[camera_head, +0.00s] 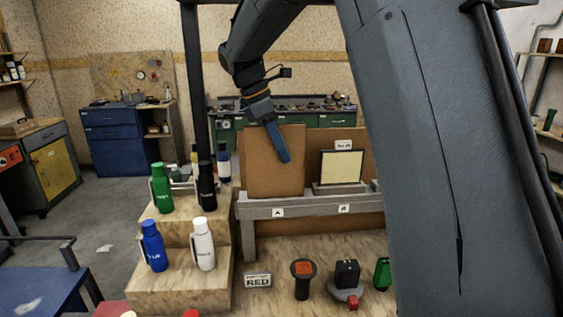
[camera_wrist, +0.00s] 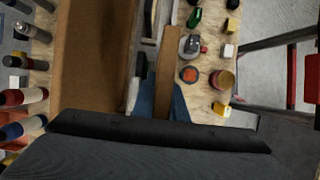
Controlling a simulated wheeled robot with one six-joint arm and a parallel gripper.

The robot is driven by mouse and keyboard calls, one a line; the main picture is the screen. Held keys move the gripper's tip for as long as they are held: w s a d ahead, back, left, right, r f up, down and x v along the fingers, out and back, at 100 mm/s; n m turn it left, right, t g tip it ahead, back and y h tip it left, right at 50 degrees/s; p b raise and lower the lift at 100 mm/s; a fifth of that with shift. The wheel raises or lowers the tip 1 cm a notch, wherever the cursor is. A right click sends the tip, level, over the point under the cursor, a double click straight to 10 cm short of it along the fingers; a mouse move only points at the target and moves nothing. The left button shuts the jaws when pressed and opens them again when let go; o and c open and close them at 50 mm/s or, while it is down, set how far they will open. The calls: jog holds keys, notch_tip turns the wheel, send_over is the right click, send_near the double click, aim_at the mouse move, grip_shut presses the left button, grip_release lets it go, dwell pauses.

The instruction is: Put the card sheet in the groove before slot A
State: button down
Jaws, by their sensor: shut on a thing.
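My gripper (camera_head: 281,145), with blue fingers, is shut on the upper part of a brown card sheet (camera_head: 261,172). In the wrist view the sheet (camera_wrist: 169,50) shows nearly edge-on between the fingers (camera_wrist: 163,105). The sheet stands roughly upright over the grey slotted rail (camera_head: 310,203), above the label A (camera_head: 278,212). Its lower edge meets the rail's top in the head view; I cannot tell whether it is inside a groove. A pale yellow panel with a dark border (camera_head: 342,167) stands to the right, above the label B (camera_head: 344,208).
A brown backboard (camera_head: 366,145) rises behind the rail. At left, wooden steps (camera_head: 180,287) carry several bottles, including a green one (camera_head: 161,190) and a white one (camera_head: 203,245).

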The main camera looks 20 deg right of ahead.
jog(key=shift+f+b, duration=0.65)
jog(key=shift+f, duration=0.3)
jog(key=c, duration=2)
grip_release()
jog(key=shift+c, duration=0.2)
jog(key=b+v, duration=0.2)
jog(key=v, duration=0.5)
jog(key=shift+r, duration=0.35)
jog(key=shift+r, duration=0.1)
